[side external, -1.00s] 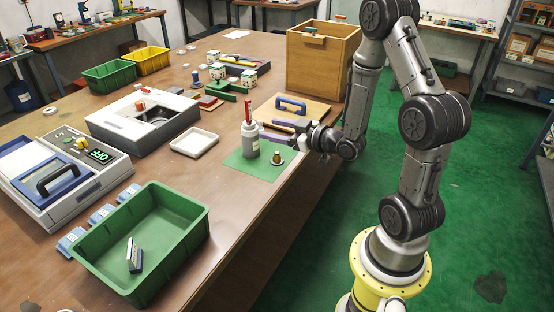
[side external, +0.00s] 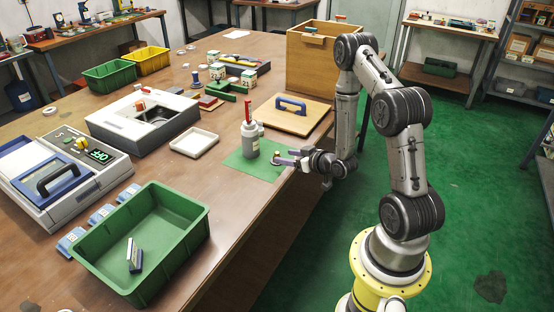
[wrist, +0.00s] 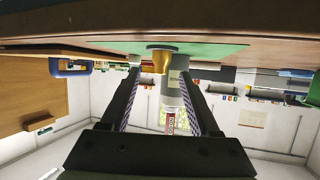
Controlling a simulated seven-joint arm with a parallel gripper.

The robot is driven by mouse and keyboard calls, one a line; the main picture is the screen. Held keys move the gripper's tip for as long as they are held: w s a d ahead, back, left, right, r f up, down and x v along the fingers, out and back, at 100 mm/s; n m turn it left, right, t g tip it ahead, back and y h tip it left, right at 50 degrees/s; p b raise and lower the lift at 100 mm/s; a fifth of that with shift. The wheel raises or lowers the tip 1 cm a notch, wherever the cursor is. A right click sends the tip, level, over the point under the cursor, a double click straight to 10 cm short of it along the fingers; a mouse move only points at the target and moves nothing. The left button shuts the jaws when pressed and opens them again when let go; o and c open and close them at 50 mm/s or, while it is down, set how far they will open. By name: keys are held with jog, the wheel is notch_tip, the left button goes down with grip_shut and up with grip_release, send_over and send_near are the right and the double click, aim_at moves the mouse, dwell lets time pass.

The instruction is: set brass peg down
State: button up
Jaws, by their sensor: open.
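The brass peg (wrist: 162,58) stands on the green mat, with a grey ring-like foot at its base. The wrist view is upside down and shows the peg between and beyond the fingertips. In the side view the peg (side external: 276,154) is small and partly covered by the fingers. My gripper (side external: 285,157) is open and low at the mat's right edge, its fingers pointing left toward the peg. I cannot tell whether a finger touches it. In the wrist view a gap shows between the fingers of my gripper (wrist: 162,76).
A grey bottle with a red top (side external: 250,140) stands on the green mat (side external: 258,172) just beyond the peg. A wooden board with a blue handle (side external: 291,105) lies behind my gripper. A white tray (side external: 194,143) and a green bin (side external: 140,240) are to the left.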

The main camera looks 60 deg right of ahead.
aim_at(279, 155)
jog(key=shift+x, duration=2.75)
jog(key=shift+w+a+r, duration=0.1)
jog(key=shift+r, duration=0.05)
jog(key=c, duration=1)
